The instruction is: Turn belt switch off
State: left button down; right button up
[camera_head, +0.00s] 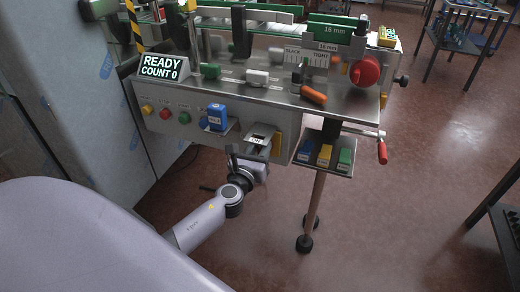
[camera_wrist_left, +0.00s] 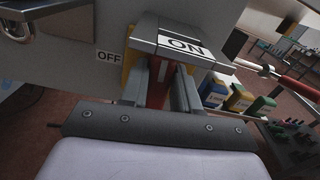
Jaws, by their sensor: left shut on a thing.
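The belt switch is on the front of the machine. In the left wrist view its red lever (camera_wrist_left: 158,82) stands between my left gripper's (camera_wrist_left: 160,88) two grey fingers, which are shut on it. A grey block with a white ON label (camera_wrist_left: 187,46) is just above the fingers. An OFF label (camera_wrist_left: 109,57) is on the panel to the left, beside a yellow part of the switch. In the head view my left gripper (camera_head: 255,148) is at the switch's yellow plate (camera_head: 277,144) and hides most of the lever. My right gripper is not in view.
A blue box (camera_head: 217,117) and red, yellow and green buttons (camera_head: 165,114) are on the panel left of the gripper. A display (camera_head: 163,67) reads READY COUNT 0. A small shelf with blue, yellow and green boxes (camera_head: 324,154) and a red-handled crank (camera_head: 382,152) are to the right.

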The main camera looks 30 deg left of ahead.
pick_arm(q)
jog(key=n, duration=0.1)
jog(key=n+b, duration=0.1)
jog(key=n, duration=0.1)
jog(key=n+b, duration=0.1)
jog(key=n, duration=0.1)
jog(key=shift+s+a+f, duration=0.1)
jog(key=shift+a+f, duration=0.1)
jog(key=shift+a, duration=0.05)
jog(key=n+b, duration=0.1)
jog(key=n, duration=0.6)
jog(key=n+b, duration=0.1)
jog(key=n, duration=0.3)
jog(key=shift+a+f+n+b, duration=0.25)
jog(key=shift+f+n+b, duration=0.05)
jog(key=shift+f, duration=0.1)
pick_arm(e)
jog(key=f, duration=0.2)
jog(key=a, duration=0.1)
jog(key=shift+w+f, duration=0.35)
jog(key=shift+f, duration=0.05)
pick_arm(q)
jog(key=shift+n, duration=0.3)
jog(key=c, duration=0.9)
grip_release()
